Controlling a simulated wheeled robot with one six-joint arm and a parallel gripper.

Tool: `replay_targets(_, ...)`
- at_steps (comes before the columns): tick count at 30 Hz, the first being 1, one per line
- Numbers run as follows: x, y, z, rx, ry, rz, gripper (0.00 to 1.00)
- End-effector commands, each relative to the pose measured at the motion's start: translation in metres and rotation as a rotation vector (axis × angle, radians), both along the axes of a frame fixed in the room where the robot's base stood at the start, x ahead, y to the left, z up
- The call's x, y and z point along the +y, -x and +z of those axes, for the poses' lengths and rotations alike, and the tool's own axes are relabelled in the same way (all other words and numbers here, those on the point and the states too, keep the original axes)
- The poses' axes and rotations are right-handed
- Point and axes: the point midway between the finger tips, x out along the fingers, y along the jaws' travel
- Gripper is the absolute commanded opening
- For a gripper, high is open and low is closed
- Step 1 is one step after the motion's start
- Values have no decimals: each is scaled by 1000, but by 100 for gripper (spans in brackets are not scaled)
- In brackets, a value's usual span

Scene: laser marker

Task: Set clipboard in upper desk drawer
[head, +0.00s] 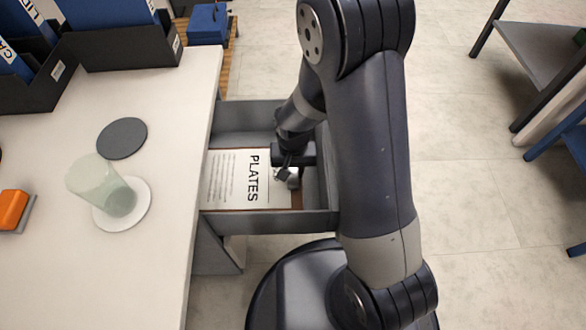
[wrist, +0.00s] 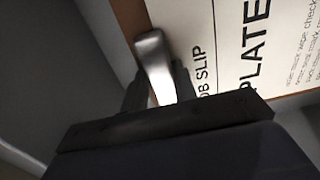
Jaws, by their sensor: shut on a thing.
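The clipboard (head: 243,182), a brown board with a white sheet reading "PLATES", lies inside the pulled-out upper desk drawer (head: 268,222). In the wrist view the clipboard's paper (wrist: 220,40) fills the upper right, with its metal clip (wrist: 154,62) between my fingers. My gripper (head: 288,172) reaches down into the drawer and is shut on the clip end of the clipboard. It also shows in the wrist view (wrist: 155,92). The board's left end is close to the desk edge. Whether the board rests on the drawer floor cannot be told.
The white desktop (head: 150,260) left of the drawer holds a translucent cup (head: 102,186) on a white coaster, a dark round coaster (head: 122,138) and an orange item (head: 13,209). Blue binders in dark holders (head: 120,45) stand behind. A side table (head: 545,60) is at right.

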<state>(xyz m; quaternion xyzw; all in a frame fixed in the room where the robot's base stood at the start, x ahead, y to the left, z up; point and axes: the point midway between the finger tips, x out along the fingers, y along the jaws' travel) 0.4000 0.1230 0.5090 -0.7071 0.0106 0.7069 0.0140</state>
Motion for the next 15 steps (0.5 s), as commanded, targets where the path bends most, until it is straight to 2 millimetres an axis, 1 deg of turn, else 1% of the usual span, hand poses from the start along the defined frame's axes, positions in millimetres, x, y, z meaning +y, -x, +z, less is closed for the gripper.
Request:
replay_targets(6,0,0,-8,0,0,0,0)
replay_targets(10,0,0,-7,-1,0,0,0)
replay_targets(11,0,0,-8,0,0,0,29)
replay_targets(15,0,0,-8,0,0,0,41)
